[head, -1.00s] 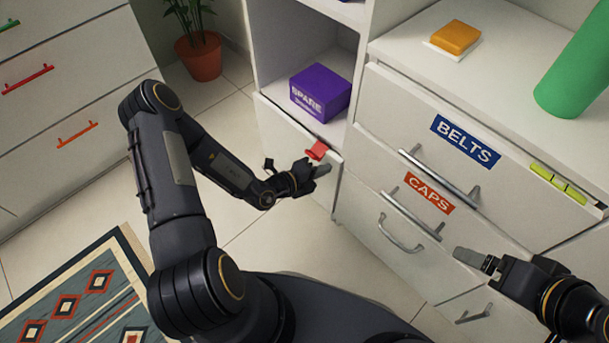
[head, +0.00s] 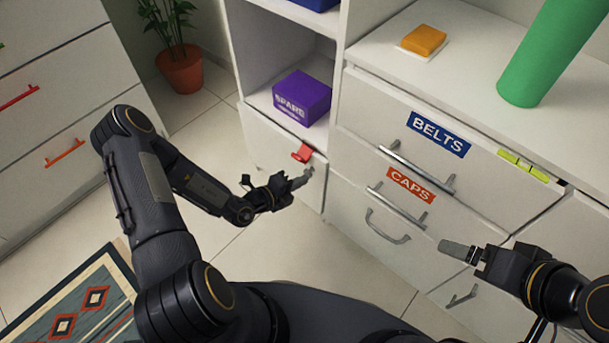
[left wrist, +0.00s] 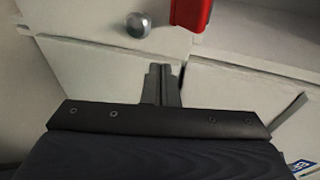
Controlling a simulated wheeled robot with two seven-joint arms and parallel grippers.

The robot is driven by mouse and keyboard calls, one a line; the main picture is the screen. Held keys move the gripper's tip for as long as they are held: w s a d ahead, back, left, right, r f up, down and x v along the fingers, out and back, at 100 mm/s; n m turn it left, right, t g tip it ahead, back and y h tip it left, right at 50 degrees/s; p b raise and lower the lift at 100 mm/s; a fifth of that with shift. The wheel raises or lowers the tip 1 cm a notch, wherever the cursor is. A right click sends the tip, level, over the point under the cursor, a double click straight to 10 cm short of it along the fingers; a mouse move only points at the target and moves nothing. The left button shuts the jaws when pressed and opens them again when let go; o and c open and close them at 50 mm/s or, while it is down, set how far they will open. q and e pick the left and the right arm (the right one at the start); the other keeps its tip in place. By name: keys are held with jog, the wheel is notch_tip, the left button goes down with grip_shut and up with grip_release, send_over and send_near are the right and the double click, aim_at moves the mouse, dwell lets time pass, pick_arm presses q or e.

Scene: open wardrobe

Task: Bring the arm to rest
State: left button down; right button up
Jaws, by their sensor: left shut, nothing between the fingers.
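My left gripper (head: 302,179) is shut and empty, in front of the white cabinet's lower panel and just below a red piece (head: 302,153) on its top edge. Its fingers also show closed together in the left wrist view (left wrist: 163,84), below a round metal knob (left wrist: 138,25) and the red piece (left wrist: 190,12). My right gripper (head: 458,250) is in front of the lower drawers at the right. Whether its fingers are apart is unclear.
A purple SPARE box (head: 302,97) sits on the shelf. Drawers labelled BELTS (head: 438,134) and CAPS (head: 411,184) have bar handles. An orange block (head: 423,40) and a green cylinder (head: 550,55) stand on top. A patterned rug (head: 85,300) lies at lower left; floor between is clear.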

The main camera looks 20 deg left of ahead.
pick_arm(q)
jog(key=p+v, duration=0.1)
jog(key=v, duration=0.7)
jog(key=shift+s+d+p, duration=0.3)
jog(key=shift+d+p, duration=0.05)
jog(key=shift+p, duration=0.05)
jog(key=s+d+r+m+g+h, duration=0.2)
jog(key=s+d+r+m+g, duration=0.15)
jog(key=r+m, duration=0.75)
jog(key=s+d+r+m+g+h, duration=0.2)
jog(key=r+m+g, duration=0.2)
jog(key=r+m, duration=0.75)
jog(key=s+a+r+m+y, duration=0.35)
jog(key=s+m, duration=0.25)
jog(key=m, duration=0.5)
jog(key=s+a+r+m+y, duration=0.3)
jog(key=s+m+y, duration=0.2)
jog(key=m, duration=0.6)
notch_tip(320, 180, up, 27)
jog(key=t+p, duration=0.1)
jog(key=p, duration=2.6)
jog(key=shift+s+a+f+m, duration=0.15)
jog(key=shift+s+a+m, duration=0.1)
jog(key=shift+m, duration=0.1)
